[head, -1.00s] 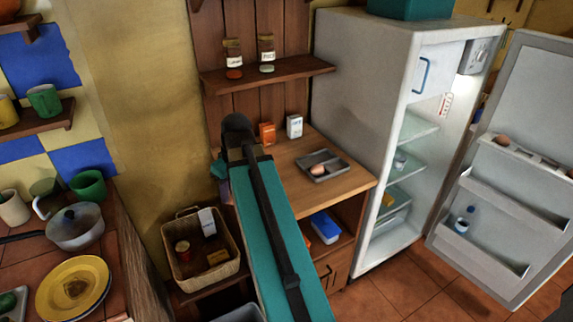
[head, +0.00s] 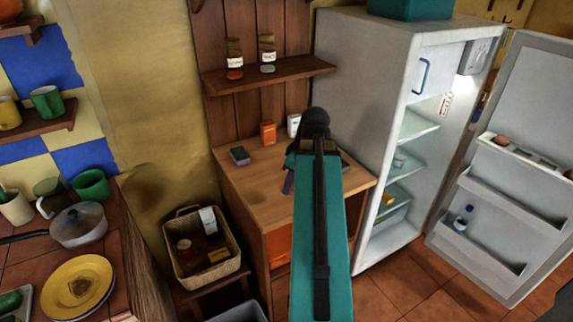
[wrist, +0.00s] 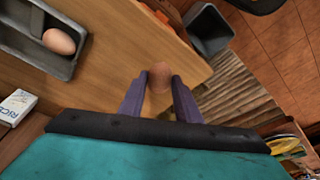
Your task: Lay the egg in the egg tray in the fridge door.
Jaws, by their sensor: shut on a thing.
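My gripper (wrist: 160,83) is shut on a brown egg (wrist: 160,73), held between the two purple fingertips in the wrist view. In the head view my arm hides the egg; one purple finger (head: 288,183) shows above the wooden counter. The egg tray (head: 530,155) is a pale rack on the upper inside of the open fridge door, far to the right of my gripper. A brown egg (head: 501,140) sits at its left end.
A grey compartment tray (wrist: 32,62) on the counter holds another egg (wrist: 59,41).

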